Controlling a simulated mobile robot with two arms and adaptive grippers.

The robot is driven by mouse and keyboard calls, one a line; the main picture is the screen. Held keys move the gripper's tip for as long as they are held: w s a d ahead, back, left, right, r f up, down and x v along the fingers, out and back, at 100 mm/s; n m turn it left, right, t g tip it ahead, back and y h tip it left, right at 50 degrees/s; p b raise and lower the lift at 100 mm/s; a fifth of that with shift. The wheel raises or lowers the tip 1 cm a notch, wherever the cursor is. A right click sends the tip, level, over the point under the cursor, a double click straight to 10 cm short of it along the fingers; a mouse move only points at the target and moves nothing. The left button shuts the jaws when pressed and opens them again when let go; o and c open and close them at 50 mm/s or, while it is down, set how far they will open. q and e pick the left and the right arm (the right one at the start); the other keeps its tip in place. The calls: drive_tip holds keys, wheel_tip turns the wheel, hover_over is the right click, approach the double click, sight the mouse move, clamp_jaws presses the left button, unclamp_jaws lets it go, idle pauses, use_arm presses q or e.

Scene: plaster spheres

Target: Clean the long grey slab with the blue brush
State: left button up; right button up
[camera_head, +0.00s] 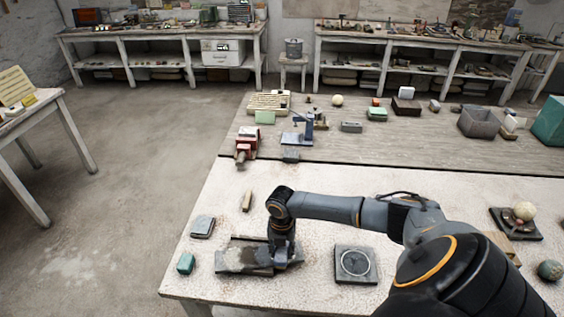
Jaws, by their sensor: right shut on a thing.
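The long grey slab (228,266) lies near the front left of the pale table, with a dusty brownish patch on its top. My right gripper (284,262) points down over the slab's right part, low and close to its surface. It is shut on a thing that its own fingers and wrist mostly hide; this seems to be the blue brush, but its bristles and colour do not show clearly. Whether it touches the slab cannot be told. My left gripper is not in view.
A small grey block (203,227) and a green block (186,263) lie left of the slab. A wooden piece (247,201) lies behind it. A square plate with a ring (355,264) is to the right. A red vise (246,146) stands on the back table.

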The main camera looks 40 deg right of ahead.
drive_tip(key=shift+w+d+b, duration=1.45)
drive_tip(key=shift+w+d, duration=0.05)
drive_tip(key=shift+d, duration=0.2)
drive_tip(key=shift+s+a+r+p, duration=0.4)
drive_tip(key=shift+r+p, duration=0.15)
drive_tip(key=shift+p, duration=0.45)
drive_tip(key=shift+s+a+r+p, duration=0.3)
drive_tip(key=shift+a+p, duration=0.1)
drive_tip(key=shift+p, duration=0.2)
drive_tip(key=shift+a+f, duration=0.1)
drive_tip(key=shift+f, duration=0.05)
drive_tip(key=shift+f, duration=0.15)
drive_tip(key=shift+f+b, duration=0.6)
